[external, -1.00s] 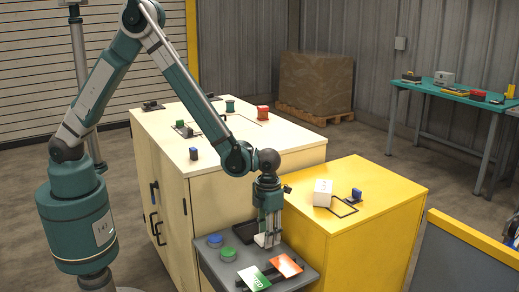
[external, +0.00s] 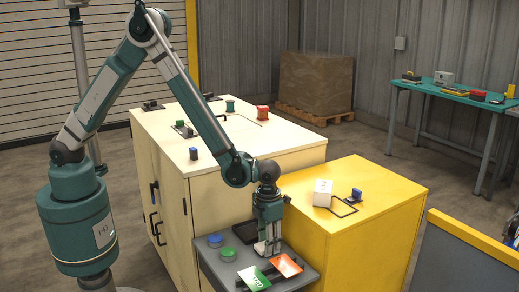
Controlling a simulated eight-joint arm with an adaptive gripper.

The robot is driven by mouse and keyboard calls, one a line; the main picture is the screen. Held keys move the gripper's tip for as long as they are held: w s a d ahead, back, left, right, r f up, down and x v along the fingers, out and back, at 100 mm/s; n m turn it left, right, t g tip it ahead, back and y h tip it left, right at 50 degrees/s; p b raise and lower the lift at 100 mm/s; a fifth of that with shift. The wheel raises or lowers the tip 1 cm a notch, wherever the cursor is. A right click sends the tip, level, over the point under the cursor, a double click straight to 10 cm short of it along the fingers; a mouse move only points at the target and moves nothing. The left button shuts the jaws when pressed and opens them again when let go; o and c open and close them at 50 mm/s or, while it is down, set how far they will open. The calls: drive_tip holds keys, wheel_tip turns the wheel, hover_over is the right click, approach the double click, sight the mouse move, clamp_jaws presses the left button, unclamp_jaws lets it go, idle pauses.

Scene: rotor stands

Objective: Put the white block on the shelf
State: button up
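The white block (external: 323,193) sits on top of the yellow cabinet (external: 375,206), near its left-back part, beside a thin black outline. My gripper (external: 268,251) points down low over the grey console (external: 298,262), to the left of and below the block, and apart from it. Its pale fingers are close to each other, but they are too small to show whether they are open or shut. I cannot make out a clear shelf in this view.
The console carries a blue button (external: 215,240), a green button (external: 228,254), a green card (external: 254,278) and an orange card (external: 287,265). A cream cabinet (external: 260,140) stands behind with several small parts on top. A blue part (external: 357,194) sits right of the block.

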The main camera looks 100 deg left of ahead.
drive_tip(key=o, duration=0.4)
drive_tip(key=shift+c, duration=0.2)
drive_tip(key=shift+r, duration=0.2)
wheel_tip(320, 180, up, 12)
drive_tip(key=p, duration=0.2)
drive_tip(key=shift+p, duration=0.4)
drive_tip(key=shift+r, duration=0.1)
idle(0.4)
